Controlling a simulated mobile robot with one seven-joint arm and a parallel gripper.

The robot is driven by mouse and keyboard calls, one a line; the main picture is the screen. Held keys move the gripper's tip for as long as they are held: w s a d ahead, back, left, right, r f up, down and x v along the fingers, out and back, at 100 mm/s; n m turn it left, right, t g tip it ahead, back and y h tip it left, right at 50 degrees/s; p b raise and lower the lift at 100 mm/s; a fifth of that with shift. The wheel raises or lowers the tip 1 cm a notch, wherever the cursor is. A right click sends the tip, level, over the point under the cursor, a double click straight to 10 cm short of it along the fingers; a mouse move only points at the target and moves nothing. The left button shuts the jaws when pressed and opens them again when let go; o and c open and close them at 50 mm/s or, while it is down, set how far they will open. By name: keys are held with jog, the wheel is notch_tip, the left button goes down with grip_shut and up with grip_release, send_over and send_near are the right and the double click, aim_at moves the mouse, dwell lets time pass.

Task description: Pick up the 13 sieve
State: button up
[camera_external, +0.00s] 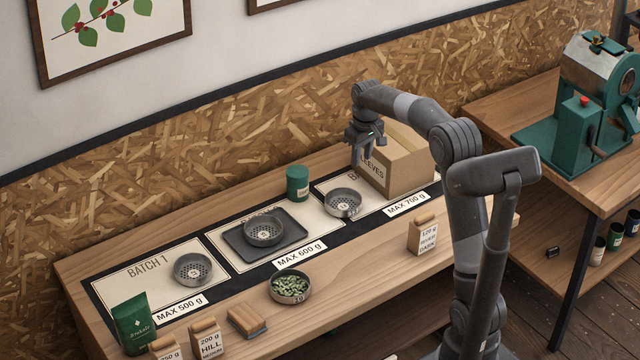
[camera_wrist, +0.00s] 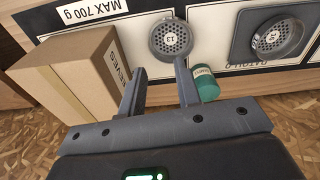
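The 13 sieve (camera_external: 343,203) is a round grey metal dish with a perforated bottom and a white number label. It sits on the right-hand mat, beside the cardboard box. In the wrist view the 13 sieve (camera_wrist: 171,41) lies beyond the fingertips, its label readable. My gripper (camera_external: 361,158) hangs above the mat, near the box's left side and higher than the sieve. In the wrist view my gripper (camera_wrist: 160,68) has its two fingers apart with nothing between them.
A cardboard box (camera_external: 403,164) stands right of the sieve; a green canister (camera_external: 297,184) stands to its left. Another sieve (camera_external: 263,232) sits on a dark tray (camera_external: 236,243), and one (camera_external: 193,269) on the left mat. A bowl of green beans (camera_external: 290,287) stands in front.

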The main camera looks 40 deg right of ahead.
jog(key=g, duration=0.1)
send_near(355, 192)
notch_tip(355, 192, down, 9)
jog(key=shift+s+d+r, duration=0.1)
grip_shut()
dwell(0.5)
